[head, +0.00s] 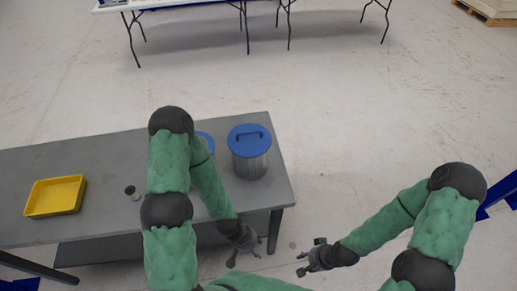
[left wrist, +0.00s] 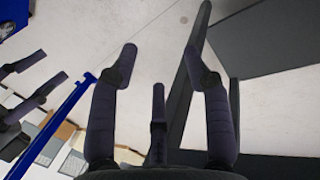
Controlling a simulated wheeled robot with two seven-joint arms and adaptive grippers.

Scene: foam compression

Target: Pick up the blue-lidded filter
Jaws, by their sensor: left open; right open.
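The blue-lidded filter (head: 249,163) is a ribbed grey cylinder with a blue lid and a handle on top. It stands upright near the right end of the grey table (head: 100,157). A second blue round thing (head: 206,139) beside it is mostly hidden behind my left arm. My left gripper (head: 245,258) is open and empty, off the table's front edge, below the filter in the head view. Its spread fingers also show in the left wrist view (left wrist: 160,52), with floor and dark table parts beyond. My right gripper (head: 301,264) is open and empty over the floor, right of the table.
A yellow tray (head: 36,212) lies at the table's left. A small dark cylindrical piece (head: 131,191) sits near the table's middle. A white folding table (head: 205,2) stands far back. Open floor lies right of the table. A blue bar (left wrist: 52,128) shows in the left wrist view.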

